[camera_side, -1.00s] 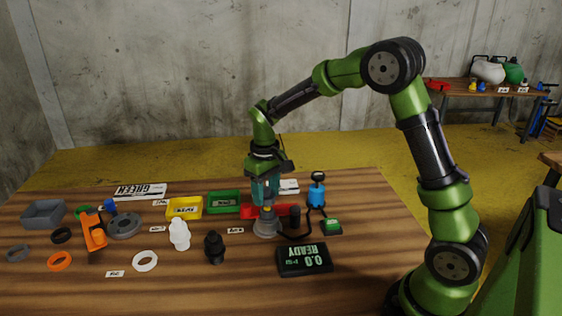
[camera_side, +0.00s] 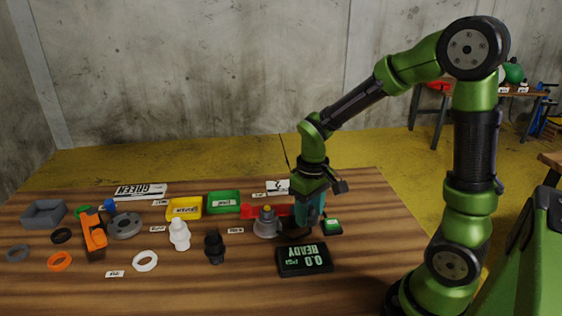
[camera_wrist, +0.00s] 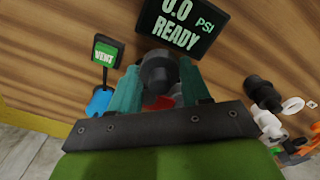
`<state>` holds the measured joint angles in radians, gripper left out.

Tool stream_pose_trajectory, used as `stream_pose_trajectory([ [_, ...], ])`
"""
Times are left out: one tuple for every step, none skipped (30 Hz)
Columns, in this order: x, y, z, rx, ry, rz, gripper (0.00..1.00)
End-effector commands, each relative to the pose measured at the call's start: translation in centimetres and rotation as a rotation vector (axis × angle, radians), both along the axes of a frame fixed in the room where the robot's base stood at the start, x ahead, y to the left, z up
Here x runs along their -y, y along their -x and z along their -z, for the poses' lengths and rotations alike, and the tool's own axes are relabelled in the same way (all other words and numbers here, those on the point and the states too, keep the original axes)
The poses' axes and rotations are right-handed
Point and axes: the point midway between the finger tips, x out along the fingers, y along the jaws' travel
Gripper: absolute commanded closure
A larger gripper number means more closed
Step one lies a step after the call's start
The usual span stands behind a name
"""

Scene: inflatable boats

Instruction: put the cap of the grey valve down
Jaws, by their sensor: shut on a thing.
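The grey valve (camera_side: 266,228) stands upright on the table in the side view, with an orange-yellow top showing. My gripper (camera_side: 307,230) is to its right, low over the table behind the display. In the wrist view my gripper's teal fingers (camera_wrist: 158,75) are shut on a dark grey round piece, the cap (camera_wrist: 156,66).
The display (camera_side: 304,260) reading 0.0 READY lies just in front of my gripper. The green vent button (camera_side: 332,226) is close at its right. A red piece (camera_side: 282,210) lies behind the valve. A black valve (camera_side: 214,247) and a white valve (camera_side: 180,235) stand to the left.

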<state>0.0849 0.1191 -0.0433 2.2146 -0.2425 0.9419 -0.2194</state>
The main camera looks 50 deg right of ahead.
Motion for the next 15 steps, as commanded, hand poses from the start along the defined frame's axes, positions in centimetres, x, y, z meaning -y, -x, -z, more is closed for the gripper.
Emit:
stream_pose_trajectory([
  [0.8,-2.0,0.3,-0.003,0.000,0.027,0.81],
  [1.3,-3.2,0.4,-0.003,0.000,0.043,0.81],
  [1.9,-4.8,0.5,-0.002,0.001,0.064,0.81],
  [2.3,-5.9,0.7,-0.003,0.000,0.080,0.81],
  [2.8,-7.0,0.7,-0.001,0.001,0.095,0.81],
  [3.3,-8.4,0.9,-0.002,0.001,0.116,0.81],
  [3.7,-9.4,1.0,-0.002,0.001,0.131,0.81],
  [4.1,-10.3,1.1,-0.003,0.000,0.146,0.81],
  [4.6,-11.6,1.2,-0.003,0.000,0.167,0.81],
  [5.0,-12.5,1.3,-0.002,0.001,0.182,0.81],
  [5.4,-13.3,1.3,-0.003,-0.001,0.197,0.81],
  [5.9,-14.5,1.4,-0.002,0.001,0.215,0.81],
  [6.2,-15.2,1.4,-0.002,0.001,0.228,0.81],
  [6.5,-15.9,1.4,-0.003,0.000,0.241,0.81],
  [6.9,-16.9,1.3,-0.001,0.001,0.257,0.81],
])
